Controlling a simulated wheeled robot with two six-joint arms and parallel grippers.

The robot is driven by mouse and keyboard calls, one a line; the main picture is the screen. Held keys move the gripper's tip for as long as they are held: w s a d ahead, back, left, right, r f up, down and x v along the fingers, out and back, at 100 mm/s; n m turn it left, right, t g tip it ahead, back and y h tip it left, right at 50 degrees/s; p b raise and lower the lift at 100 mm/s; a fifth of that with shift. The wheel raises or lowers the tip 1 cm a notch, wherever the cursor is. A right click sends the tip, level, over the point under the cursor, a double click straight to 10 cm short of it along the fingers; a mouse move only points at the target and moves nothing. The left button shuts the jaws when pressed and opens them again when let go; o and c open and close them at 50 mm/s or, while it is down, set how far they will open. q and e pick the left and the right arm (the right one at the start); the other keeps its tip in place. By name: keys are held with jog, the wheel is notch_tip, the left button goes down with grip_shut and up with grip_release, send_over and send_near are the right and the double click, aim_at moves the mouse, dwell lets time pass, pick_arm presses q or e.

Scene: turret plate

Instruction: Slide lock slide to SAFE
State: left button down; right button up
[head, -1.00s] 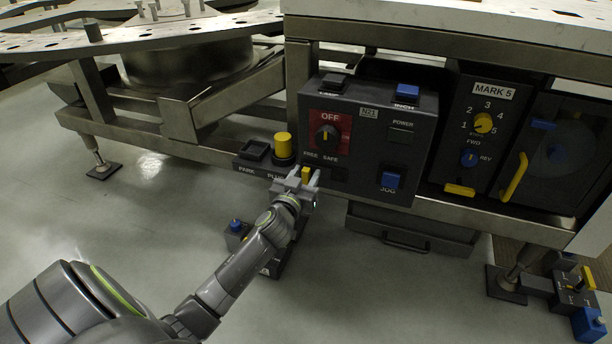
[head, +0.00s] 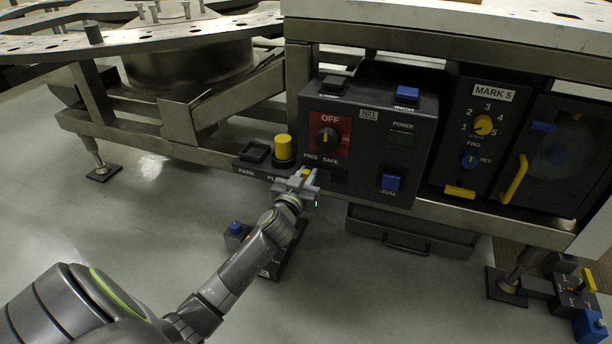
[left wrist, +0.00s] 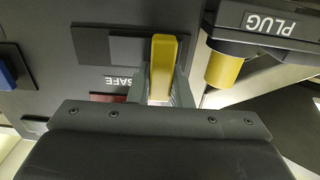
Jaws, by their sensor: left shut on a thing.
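The lock slide is a yellow upright tab (left wrist: 163,65) in a dark slot low on the control box (head: 376,158). It sits at the FREE end of the slot, and the dark track (left wrist: 105,50) lies empty on the SAFE side. In the head view the tab (head: 306,173) shows just above my fingers, under the FREE label (head: 310,157) and left of SAFE (head: 330,161). My left gripper (head: 303,181) is shut on the tab, with one finger on each side in the left wrist view (left wrist: 160,88). My right gripper is not in view.
A yellow plug (head: 283,147) and PARK socket (head: 254,152) stand close left of the slide. The OFF dial (head: 328,139) is above it and a blue JOG button (head: 390,182) to the right. A drawer (head: 408,232) lies below the box.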

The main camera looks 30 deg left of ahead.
pick_arm(q)
jog(key=d, duration=0.2)
jog(key=w+d, duration=0.1)
jog(key=d, duration=0.1)
jog(key=c, duration=1.6)
grip_release()
jog(key=shift+d, duration=0.15)
jog(key=shift+o, duration=1.4)
jog(key=shift+d, duration=0.1)
jog(key=shift+s, duration=0.1)
